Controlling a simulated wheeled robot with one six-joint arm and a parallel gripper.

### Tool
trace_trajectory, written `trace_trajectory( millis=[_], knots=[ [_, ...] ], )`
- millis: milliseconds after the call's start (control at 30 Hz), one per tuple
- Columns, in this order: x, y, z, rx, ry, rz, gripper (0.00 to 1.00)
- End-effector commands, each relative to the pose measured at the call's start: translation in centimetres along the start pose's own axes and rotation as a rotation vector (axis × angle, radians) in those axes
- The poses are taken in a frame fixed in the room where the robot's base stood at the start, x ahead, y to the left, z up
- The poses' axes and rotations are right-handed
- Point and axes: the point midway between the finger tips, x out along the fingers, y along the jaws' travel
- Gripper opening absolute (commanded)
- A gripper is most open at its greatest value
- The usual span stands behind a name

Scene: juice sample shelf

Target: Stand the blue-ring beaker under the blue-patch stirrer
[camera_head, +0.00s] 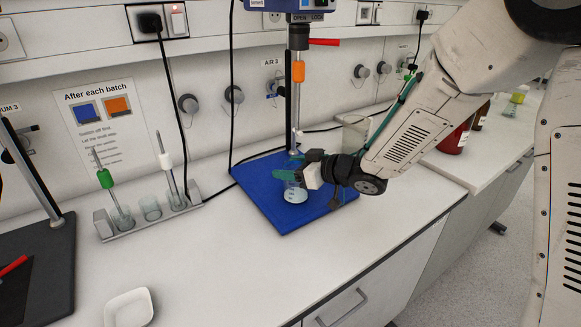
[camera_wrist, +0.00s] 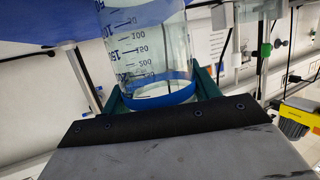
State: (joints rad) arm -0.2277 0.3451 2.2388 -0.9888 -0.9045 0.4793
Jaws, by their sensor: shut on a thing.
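The blue-ring beaker (camera_wrist: 155,62) is clear glass with printed volume marks and a blue band. In the wrist view it sits between the green fingers of my gripper (camera_wrist: 160,92), which is shut on it. In the head view the beaker (camera_head: 296,193) is partly hidden by my gripper (camera_head: 290,177). It is over the blue base plate (camera_head: 272,209) of a stirrer; I cannot tell whether it touches the plate. This stirrer has a blue head (camera_head: 275,7), a vertical post and an orange piece (camera_head: 298,71). No blue patch is clearly readable on it.
A grey rack (camera_head: 143,226) with glassware and green- and white-collared rods stands left of the plate. A dark stirrer base (camera_head: 50,258) is at far left, a white dish (camera_head: 129,308) in front. A red bottle (camera_head: 455,139) stands at right.

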Motion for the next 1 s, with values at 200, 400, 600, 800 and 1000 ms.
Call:
trace_trajectory(
  millis=[200, 400, 600, 800, 1000],
  knots=[
    [0.1, -0.1, 0.2, 0.000, 0.000, -0.001, 0.82],
    [0.1, -0.1, 0.1, 0.000, 0.000, -0.001, 0.82],
    [-1.4, 0.0, -0.2, -0.001, 0.000, 0.001, 0.82],
    [-5.6, 0.1, -0.2, 0.000, 0.001, 0.004, 0.82],
    [-9.6, 0.0, -0.1, 0.000, 0.000, 0.002, 0.82]
  ],
)
